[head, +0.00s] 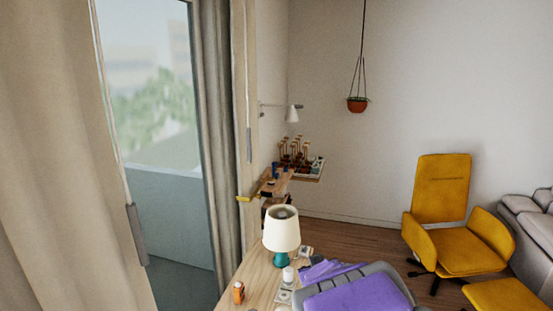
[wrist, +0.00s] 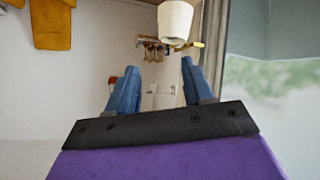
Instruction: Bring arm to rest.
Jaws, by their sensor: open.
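My gripper (wrist: 158,68) shows in the wrist view, with two blue fingers spread apart on a dark bar and a purple body. Nothing is between the fingers. The wrist picture is turned, with the white lamp shade (wrist: 175,20) hanging from the top edge beyond the fingertips. I cannot pick out the fingers there.
A wooden table (head: 250,278) holds a teal lamp with a cream shade (head: 282,230), an orange bottle (head: 238,292) and a white bottle (head: 288,275). A wall shelf (head: 309,178) carries several items. A yellow armchair (head: 441,190) stands right; floor (head: 365,240) is clear before it.

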